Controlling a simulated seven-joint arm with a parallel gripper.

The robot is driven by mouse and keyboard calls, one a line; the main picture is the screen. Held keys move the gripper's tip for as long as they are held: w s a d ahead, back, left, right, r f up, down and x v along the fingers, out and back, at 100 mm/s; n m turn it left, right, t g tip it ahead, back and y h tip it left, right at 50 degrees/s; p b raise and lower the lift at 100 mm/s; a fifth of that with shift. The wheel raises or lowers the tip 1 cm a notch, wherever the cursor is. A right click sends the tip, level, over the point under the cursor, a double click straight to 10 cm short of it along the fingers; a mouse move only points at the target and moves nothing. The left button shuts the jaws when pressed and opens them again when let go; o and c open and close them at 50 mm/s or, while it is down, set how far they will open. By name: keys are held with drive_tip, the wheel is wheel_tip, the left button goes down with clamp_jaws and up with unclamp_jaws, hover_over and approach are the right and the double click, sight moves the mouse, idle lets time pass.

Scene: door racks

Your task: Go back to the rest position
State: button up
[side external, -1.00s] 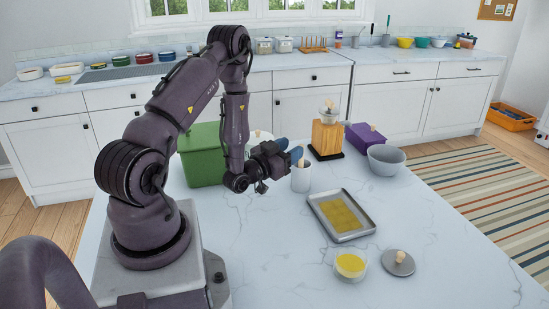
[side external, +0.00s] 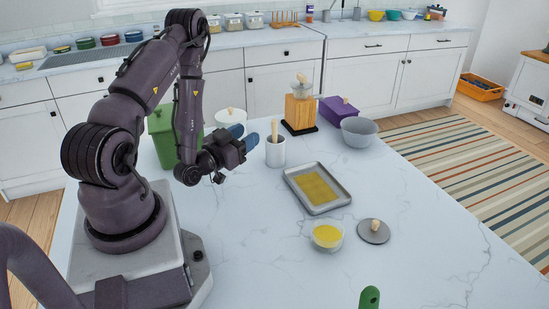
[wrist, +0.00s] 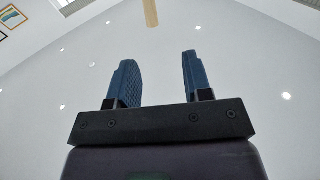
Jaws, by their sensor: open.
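My gripper (side external: 247,137) is at the end of my dark purple arm, above the marble counter (side external: 420,250). Its two blue fingers are apart, with nothing between them. It points right, just left of a white cup (side external: 275,155) holding a wooden-handled tool (side external: 274,130). In the wrist view, the gripper (wrist: 158,75) shows two separated blue fingers against the ceiling. A piece of light wood (wrist: 152,12) shows beyond them at the top edge.
A green bin (side external: 163,145) stands behind my arm. A wooden stand (side external: 300,110), purple box (side external: 338,110) and grey bowl (side external: 359,131) are at the back. A metal tray (side external: 318,206), yellow-filled bowl (side external: 327,237), grey lid (side external: 373,233) and green handle (side external: 369,298) are nearer.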

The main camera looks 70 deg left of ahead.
drive_tip(key=w+d+r+m+g+h, duration=0.25)
drive_tip(key=w+r+h, duration=0.2)
drive_tip(key=w, duration=0.35)
drive_tip(key=w+d+r+m+g, duration=0.1)
drive_tip(key=d+r+m+g, duration=0.15)
drive_tip(key=d+r, duration=0.5)
drive_tip(key=s+d+r+g+h, duration=0.2)
drive_tip(key=s+d+r, duration=0.3)
drive_tip(key=s, duration=0.3)
drive_tip(key=s+d+r+g+h, duration=0.2)
drive_tip(key=s+d+r+g, duration=0.2)
drive_tip(key=s+d, duration=0.3)
drive_tip(key=shift+s+d+r+n+g, duration=0.3)
drive_tip(key=shift+s+d+r, duration=0.1)
drive_tip(key=shift+s+r, duration=0.25)
